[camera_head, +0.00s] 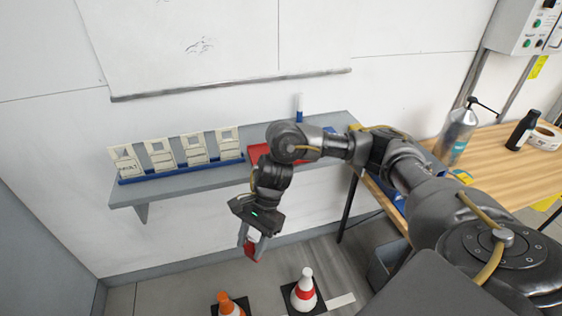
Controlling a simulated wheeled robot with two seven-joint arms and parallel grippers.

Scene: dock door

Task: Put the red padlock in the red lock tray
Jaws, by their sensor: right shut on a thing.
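My right gripper (253,245) hangs down in front of the wall shelf, below the level of its front edge in the picture. It is shut on the red padlock (251,253), of which only a small part shows between the fingers. The red lock tray (258,153) is on the grey shelf, right of the card rack. My right arm covers much of it, so its inside is hidden. My left gripper is not in view.
The grey shelf (190,179) holds a blue rack of white cards (160,155) and a blue-capped marker (299,108). Traffic cones (304,291) stand on the floor below.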

